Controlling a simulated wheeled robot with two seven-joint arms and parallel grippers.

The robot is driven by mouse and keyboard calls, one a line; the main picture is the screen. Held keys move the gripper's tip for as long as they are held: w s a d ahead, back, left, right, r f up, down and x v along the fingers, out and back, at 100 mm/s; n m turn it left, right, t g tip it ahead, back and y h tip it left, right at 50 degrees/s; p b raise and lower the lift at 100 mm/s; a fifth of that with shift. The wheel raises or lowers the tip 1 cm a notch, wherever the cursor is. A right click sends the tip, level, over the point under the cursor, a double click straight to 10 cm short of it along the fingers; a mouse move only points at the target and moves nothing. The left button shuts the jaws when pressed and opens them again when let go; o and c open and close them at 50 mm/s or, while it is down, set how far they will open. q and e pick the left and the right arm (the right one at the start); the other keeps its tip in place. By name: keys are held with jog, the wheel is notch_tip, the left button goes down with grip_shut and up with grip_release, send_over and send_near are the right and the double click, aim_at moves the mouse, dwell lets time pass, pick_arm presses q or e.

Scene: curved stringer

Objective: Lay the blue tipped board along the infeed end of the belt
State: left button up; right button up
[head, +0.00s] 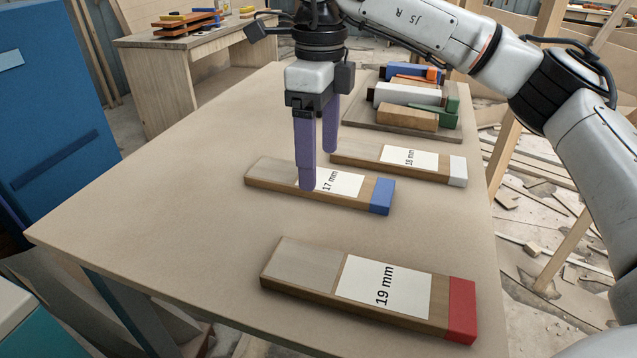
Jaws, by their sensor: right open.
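The blue tipped board (275,176) lies flat on the table, with a white "17 mm" label and a blue right end. My right gripper (318,169) is open, pointing down over its middle. The nearer purple finger overlaps the board and hides part of its label; the farther finger shows just behind the board. I cannot tell whether the fingers touch it or how high the tips are. No belt can be made out, and my left gripper is not in view.
A white tipped "18 mm" board (368,153) lies just behind, and a red tipped "19 mm" board (302,266) lies in front. A tray (362,122) with several blocks stands at the table's back right. The table's left part (150,215) is clear.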

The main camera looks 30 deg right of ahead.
aim_at(319, 177)
jog(key=shift+a+f, duration=0.1)
jog(key=shift+f, duration=1.45)
jog(key=shift+r, duration=0.15)
jog(key=c, duration=1.4)
